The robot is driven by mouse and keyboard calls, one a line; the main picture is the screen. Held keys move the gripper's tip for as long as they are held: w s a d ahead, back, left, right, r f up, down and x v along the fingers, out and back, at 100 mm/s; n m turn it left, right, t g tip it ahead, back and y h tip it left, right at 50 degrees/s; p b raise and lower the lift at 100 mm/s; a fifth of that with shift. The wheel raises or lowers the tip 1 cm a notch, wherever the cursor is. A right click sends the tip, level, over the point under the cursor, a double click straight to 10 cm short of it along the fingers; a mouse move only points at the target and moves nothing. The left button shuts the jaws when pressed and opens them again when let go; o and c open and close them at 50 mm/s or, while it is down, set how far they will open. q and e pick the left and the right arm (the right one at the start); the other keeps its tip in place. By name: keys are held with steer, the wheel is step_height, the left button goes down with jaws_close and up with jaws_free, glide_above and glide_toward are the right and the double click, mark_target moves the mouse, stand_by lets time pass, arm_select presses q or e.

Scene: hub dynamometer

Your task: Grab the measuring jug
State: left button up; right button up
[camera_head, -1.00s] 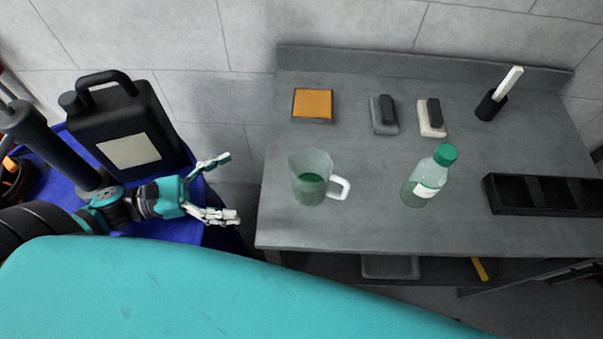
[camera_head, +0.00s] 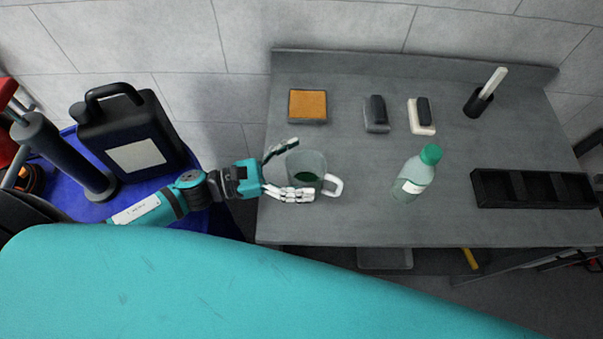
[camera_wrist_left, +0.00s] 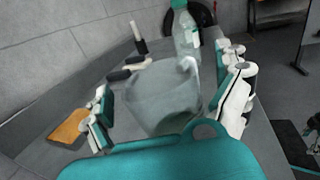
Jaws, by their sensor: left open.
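The measuring jug (camera_head: 312,164) is clear, with green at its bottom and a white handle on its right side. It stands upright near the left end of the grey bench. My left gripper (camera_head: 288,170) is open at the jug's left side, with one finger behind it and the other in front. In the left wrist view the jug (camera_wrist_left: 165,98) sits between the two spread fingers (camera_wrist_left: 165,112). Whether a finger touches the jug cannot be told. My right gripper is not in view.
A green-capped bottle (camera_head: 415,174) stands right of the jug. An orange-topped block (camera_head: 308,105), two brush-like blocks (camera_head: 376,114), (camera_head: 421,117) and a black holder (camera_head: 478,102) are farther back. A black tray (camera_head: 532,189) lies right. A black canister (camera_head: 130,135) stands on a blue surface left.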

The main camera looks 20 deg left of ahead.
arm_select(q)
steer(key=shift+x, duration=1.1)
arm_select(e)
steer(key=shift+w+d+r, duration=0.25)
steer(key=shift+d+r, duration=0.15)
arm_select(q)
steer(key=shift+s, duration=0.1)
steer(key=c, duration=1.7)
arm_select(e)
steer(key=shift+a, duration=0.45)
arm_select(q)
steer(key=shift+o, duration=0.2)
steer(key=shift+r, duration=0.1)
steer(key=s+d+r+b, duration=0.2)
steer(key=s, duration=0.5)
steer(key=s+d+r+b, duration=0.2)
steer(key=s, duration=0.6)
steer(key=shift+d+r, duration=0.25)
steer(key=shift+r, duration=0.1)
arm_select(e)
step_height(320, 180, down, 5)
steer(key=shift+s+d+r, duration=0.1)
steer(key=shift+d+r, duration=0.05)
